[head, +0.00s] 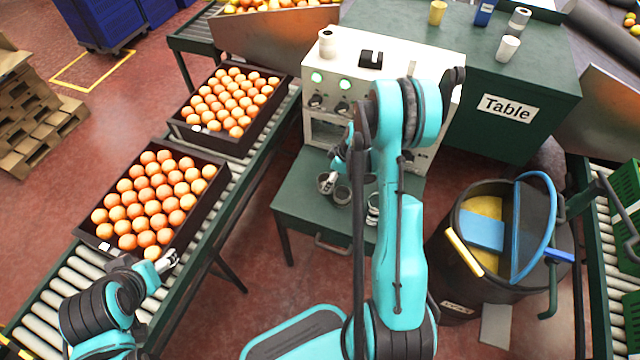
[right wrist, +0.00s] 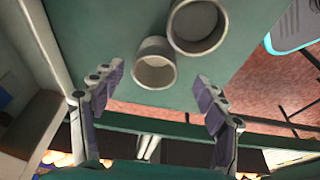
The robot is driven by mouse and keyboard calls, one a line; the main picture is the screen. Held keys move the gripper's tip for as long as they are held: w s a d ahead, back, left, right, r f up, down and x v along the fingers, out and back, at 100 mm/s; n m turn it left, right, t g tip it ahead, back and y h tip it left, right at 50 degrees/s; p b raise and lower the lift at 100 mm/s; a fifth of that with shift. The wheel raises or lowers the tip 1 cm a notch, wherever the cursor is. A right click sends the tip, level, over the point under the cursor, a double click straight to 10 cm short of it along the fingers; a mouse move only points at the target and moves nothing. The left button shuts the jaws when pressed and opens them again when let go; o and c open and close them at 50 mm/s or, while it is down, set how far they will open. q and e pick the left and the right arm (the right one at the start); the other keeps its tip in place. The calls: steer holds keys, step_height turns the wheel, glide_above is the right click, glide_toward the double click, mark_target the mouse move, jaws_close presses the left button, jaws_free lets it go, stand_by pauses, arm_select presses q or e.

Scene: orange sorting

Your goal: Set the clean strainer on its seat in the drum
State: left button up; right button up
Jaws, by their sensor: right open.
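In the right wrist view the smaller cup (right wrist: 155,72) is roughly between my fingertips and the larger cup (right wrist: 197,24) is just beyond. I cannot tell whether either is the strainer. My right gripper (right wrist: 158,80) is open and empty above the bench; in the head view its arm hides most of it. My left gripper (head: 166,262) is by the near orange crate; its opening is too small to read. A black drum (head: 460,292) at the right holds yellow and blue things; no strainer seat is discernible.
A white machine (head: 440,95) with green lights stands behind the green bench (head: 293,205). Orange crates (head: 205,215) sit on the left roller conveyor (head: 70,290). The table cabinet (head: 535,80) at the back right carries several cups. Red floor lies between bench and drum.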

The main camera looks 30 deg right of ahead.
steer(key=b+x, duration=0.1)
steer(key=x, duration=0.1)
steer(key=b+x, duration=0.1)
steer(key=x, duration=0.2)
steer(key=shift+w+f, duration=0.1)
steer(key=shift+w, duration=0.35)
steer(key=c, duration=1.3)
